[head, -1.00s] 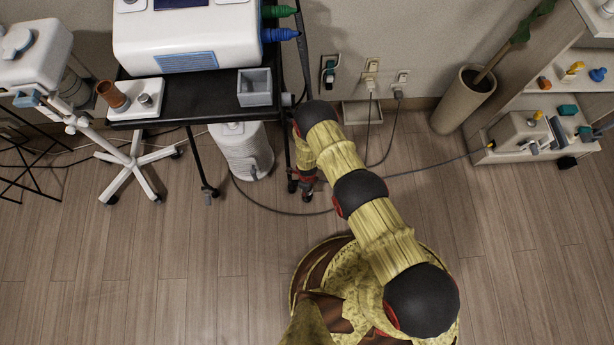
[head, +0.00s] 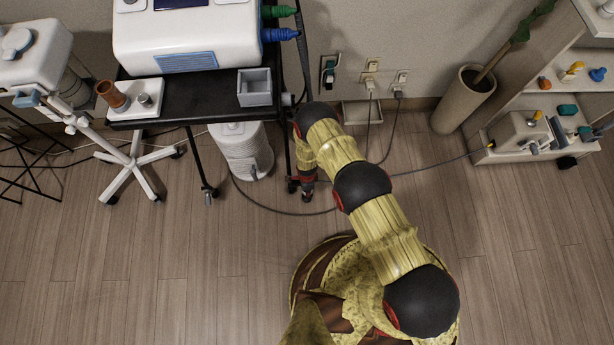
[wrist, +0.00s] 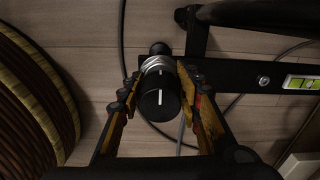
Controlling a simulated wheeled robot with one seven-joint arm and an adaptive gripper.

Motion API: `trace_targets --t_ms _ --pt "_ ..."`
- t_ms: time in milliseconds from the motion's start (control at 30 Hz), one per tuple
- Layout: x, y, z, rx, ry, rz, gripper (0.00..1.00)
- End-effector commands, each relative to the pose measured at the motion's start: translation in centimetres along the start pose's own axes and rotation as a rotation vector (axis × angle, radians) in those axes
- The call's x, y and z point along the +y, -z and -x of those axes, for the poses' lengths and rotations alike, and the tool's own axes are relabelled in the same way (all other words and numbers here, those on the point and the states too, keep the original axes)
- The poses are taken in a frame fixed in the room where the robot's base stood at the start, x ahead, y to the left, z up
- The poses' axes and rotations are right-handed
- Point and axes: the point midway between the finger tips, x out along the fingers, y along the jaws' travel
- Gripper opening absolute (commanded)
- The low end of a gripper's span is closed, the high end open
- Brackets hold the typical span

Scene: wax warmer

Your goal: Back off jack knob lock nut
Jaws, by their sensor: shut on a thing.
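The jack knob (wrist: 160,100) is a black cylinder with a white line on its face, in the middle of the wrist view. A silver ringed collar, the lock nut (wrist: 165,64), sits just behind it. My gripper (wrist: 164,78) has one fingertip on each side at the collar's level and is shut on it. The knob's face stands between the fingers toward the camera. In the head view my gripper (head: 307,190) is low by the black cart's right leg, and the knob and nut cannot be made out there.
A black frame bar with a green spirit level (wrist: 300,82) runs to the right of the knob. The black cart (head: 195,98) carries a white machine (head: 188,35) and a grey box (head: 254,88). A cable (head: 270,209) lies on the floor. The floor to the right is open.

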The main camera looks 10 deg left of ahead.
Motion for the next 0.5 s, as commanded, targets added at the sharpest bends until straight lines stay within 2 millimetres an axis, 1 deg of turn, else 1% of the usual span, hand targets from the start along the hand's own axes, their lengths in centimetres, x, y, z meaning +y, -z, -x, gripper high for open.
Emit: trace_targets --t_ms 200,500 --pt "0.0 -0.03 -0.01 0.0 0.0 0.059 0.09" --pt "0.0 -0.04 -0.01 0.0 0.0 0.073 0.09"
